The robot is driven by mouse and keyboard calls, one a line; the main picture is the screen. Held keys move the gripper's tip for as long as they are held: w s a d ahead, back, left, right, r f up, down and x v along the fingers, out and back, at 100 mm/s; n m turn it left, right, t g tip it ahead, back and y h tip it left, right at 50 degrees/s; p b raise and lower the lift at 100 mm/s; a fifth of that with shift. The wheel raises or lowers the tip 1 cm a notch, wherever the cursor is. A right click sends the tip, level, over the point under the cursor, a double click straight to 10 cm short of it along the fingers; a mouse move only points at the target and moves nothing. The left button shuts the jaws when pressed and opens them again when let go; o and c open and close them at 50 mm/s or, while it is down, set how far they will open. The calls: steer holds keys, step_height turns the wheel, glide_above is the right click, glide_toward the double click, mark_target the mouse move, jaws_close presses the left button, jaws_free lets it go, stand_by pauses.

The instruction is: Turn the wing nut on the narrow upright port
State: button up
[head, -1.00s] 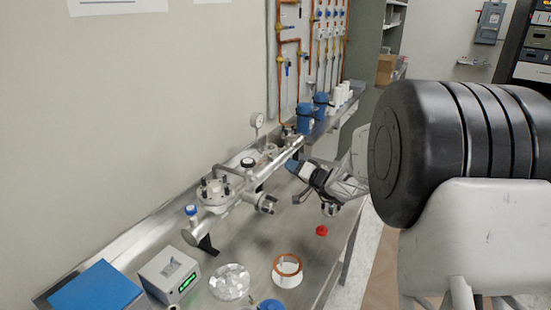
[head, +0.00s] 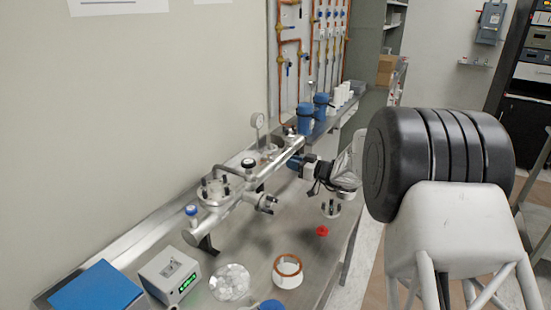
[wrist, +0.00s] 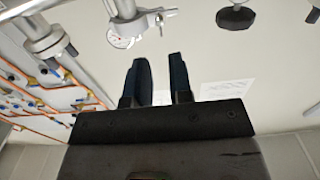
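A silver tube manifold (head: 232,204) lies along the steel bench, with several ports on it. A dial gauge (head: 257,121) stands upright towards its far end and shows in the wrist view (wrist: 122,34). Beside the gauge in the wrist view is a small silver fitting (wrist: 160,17), perhaps the wing nut on its clamp; I cannot tell for sure. My gripper (head: 292,163) is near the far part of the manifold, on its right side. In the wrist view its two dark fingers (wrist: 159,78) are apart with nothing between them, below the gauge and fitting in the picture.
A bolted flange (head: 214,190) and a black knob (head: 248,162) stand on the manifold. A flanged fitting (head: 330,209) is on the bench below my gripper. Blue-topped containers (head: 305,117) are beyond.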

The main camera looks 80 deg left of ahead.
mark_target(271, 156)
steer(key=shift+s+a, duration=0.1)
steer(key=x, duration=0.7)
steer(key=shift+s+a, duration=0.2)
steer(key=shift+c, duration=0.3)
jaws_close()
